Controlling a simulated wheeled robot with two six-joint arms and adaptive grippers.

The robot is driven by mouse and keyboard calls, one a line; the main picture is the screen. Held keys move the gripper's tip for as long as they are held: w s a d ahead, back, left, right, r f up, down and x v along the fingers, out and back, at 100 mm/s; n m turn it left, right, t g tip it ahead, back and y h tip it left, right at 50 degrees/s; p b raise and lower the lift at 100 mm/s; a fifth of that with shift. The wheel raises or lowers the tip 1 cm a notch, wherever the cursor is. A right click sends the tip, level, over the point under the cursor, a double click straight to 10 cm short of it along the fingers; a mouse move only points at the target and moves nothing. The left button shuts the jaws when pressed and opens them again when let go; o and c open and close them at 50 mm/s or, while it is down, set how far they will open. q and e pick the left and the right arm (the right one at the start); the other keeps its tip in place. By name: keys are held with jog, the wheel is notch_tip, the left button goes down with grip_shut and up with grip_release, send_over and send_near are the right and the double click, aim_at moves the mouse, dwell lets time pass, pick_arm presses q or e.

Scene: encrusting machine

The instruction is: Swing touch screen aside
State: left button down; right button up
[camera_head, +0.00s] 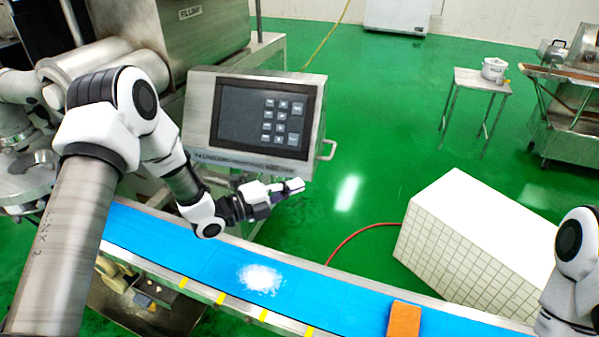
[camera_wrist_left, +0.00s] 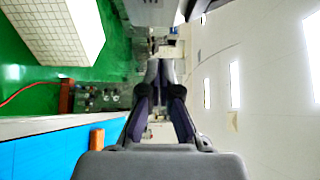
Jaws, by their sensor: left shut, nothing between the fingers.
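The touch screen (camera_head: 262,112) is a dark panel with several grey buttons in a grey metal housing, beside the machine at upper centre in the head view. It has a small handle (camera_head: 328,151) at its lower right corner. My left gripper (camera_head: 296,186) is below the screen's lower right edge, pointing right; it looks apart from the handle. In the left wrist view its fingers (camera_wrist_left: 160,72) are together with nothing between them. My right gripper is not in view; only part of that arm shows at the right edge of the head view.
A blue conveyor belt (camera_head: 205,257) with a white powder patch (camera_head: 260,279) and an orange block (camera_head: 404,319) runs below my left arm. A white tiled block (camera_head: 478,235) stands at right. A red hose (camera_head: 352,238) lies on the green floor. Open floor lies right of the screen.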

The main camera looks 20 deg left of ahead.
aim_at(301, 175)
pick_arm(q)
jog(key=w, duration=0.2)
jog(key=w+p, duration=0.1)
jog(key=w, duration=0.1)
jog(key=shift+w+d+r, duration=0.1)
jog(key=shift+d+r, duration=0.05)
jog(key=shift+d, duration=0.1)
